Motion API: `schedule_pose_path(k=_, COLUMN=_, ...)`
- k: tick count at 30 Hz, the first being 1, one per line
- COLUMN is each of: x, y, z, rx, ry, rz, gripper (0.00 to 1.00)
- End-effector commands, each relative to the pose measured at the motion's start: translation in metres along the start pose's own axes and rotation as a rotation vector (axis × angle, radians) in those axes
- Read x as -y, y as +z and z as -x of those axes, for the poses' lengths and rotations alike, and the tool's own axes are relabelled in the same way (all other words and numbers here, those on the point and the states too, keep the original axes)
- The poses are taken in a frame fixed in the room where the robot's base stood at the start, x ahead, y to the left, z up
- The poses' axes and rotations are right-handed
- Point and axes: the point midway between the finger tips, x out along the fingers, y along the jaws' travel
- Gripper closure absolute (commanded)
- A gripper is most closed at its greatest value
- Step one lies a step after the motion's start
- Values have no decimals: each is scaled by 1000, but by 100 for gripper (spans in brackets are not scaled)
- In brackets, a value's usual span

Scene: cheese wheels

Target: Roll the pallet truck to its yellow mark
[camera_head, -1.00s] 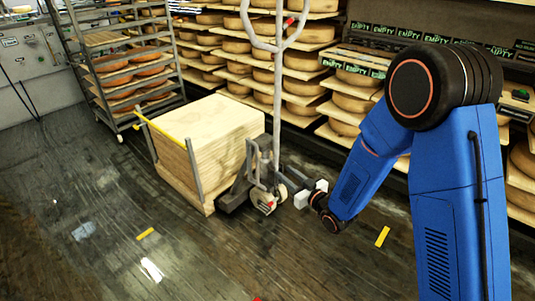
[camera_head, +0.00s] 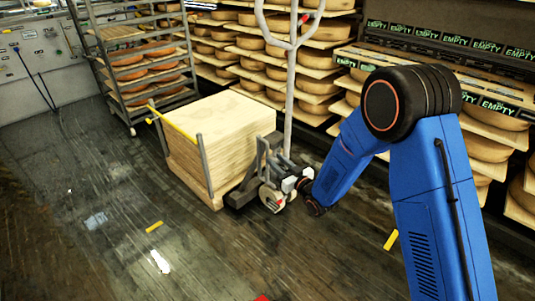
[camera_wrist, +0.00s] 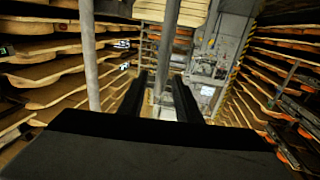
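The pallet truck (camera_head: 240,197) stands in the middle of the head view, with a stack of pale boards (camera_head: 218,115) on it and a tall grey handle (camera_head: 290,95) upright at its right end. One short yellow strip (camera_head: 154,227) lies on the floor in front and left of it. Another yellow strip (camera_head: 391,240) lies to the right, partly beside my arm. My gripper (camera_head: 298,179) is low at the truck's handle end, close to its wheels. In the wrist view my gripper (camera_wrist: 160,88) has its two black fingers apart, with a grey post between or beyond them; contact is unclear.
Shelves of cheese wheels (camera_head: 320,75) line the back and right. A wheeled rack (camera_head: 140,75) with cheeses stands behind the truck at left. A grey control cabinet (camera_head: 30,60) is at far left. The wet dark floor in front is clear.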

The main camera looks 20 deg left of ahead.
Motion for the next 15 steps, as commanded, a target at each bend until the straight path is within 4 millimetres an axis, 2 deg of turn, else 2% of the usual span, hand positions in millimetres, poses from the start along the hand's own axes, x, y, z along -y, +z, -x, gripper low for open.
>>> schedule_pose_path(k=6, x=1, y=0, z=-37, rx=0, ry=-1, rz=1, gripper=69)
schedule_pose_path(k=15, x=0, y=0, z=-64, rx=0, ry=-1, rz=1, gripper=69)
